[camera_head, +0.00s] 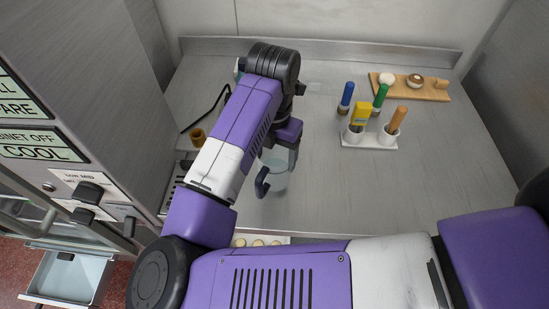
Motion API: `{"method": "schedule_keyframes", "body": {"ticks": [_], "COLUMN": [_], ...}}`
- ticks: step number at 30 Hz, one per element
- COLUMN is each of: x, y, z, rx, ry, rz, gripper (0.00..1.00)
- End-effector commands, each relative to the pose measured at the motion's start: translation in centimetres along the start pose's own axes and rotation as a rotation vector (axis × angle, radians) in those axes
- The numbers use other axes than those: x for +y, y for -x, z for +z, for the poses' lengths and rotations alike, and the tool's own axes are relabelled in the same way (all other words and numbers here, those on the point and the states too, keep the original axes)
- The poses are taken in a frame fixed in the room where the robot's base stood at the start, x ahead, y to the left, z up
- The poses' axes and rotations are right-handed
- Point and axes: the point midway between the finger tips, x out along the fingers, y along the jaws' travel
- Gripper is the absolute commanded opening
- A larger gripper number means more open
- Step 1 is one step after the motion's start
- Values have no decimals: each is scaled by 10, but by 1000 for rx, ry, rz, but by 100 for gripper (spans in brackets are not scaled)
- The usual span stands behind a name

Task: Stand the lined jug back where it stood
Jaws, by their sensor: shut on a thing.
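The jug (277,178) is a clear, pale vessel with a dark handle on its left side. It is below my gripper (284,155), near the middle of the steel worktop. My gripper points down and is shut on the jug; my arm hides the upper part of the jug and most of the fingers. The jug looks about upright. I cannot tell whether its base touches the worktop, and I cannot make out the lines on it.
A white holder (369,139) with several coloured-handled tools stands to the right. Behind it lies a wooden board (433,92) with small items. A brown cup-like thing (197,137) is on the left, beside the steel cabinet. The worktop (330,195) right of the jug is clear.

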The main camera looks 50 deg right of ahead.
Motion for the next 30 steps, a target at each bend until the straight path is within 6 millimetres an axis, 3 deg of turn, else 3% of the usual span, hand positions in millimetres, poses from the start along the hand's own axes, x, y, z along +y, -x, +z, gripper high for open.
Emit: {"method": "schedule_keyframes", "body": {"ticks": [6,19,20,23,30], "x": [0,1,0,0,1], "y": [-21,-27,-26,-26,-26], "z": [0,0,0,0,0], "rx": [-1,-1,0,0,0], "ry": [2,0,1,1,1], "rz": [0,1,0,0,0], "gripper": [7,7,76,94,94]}}
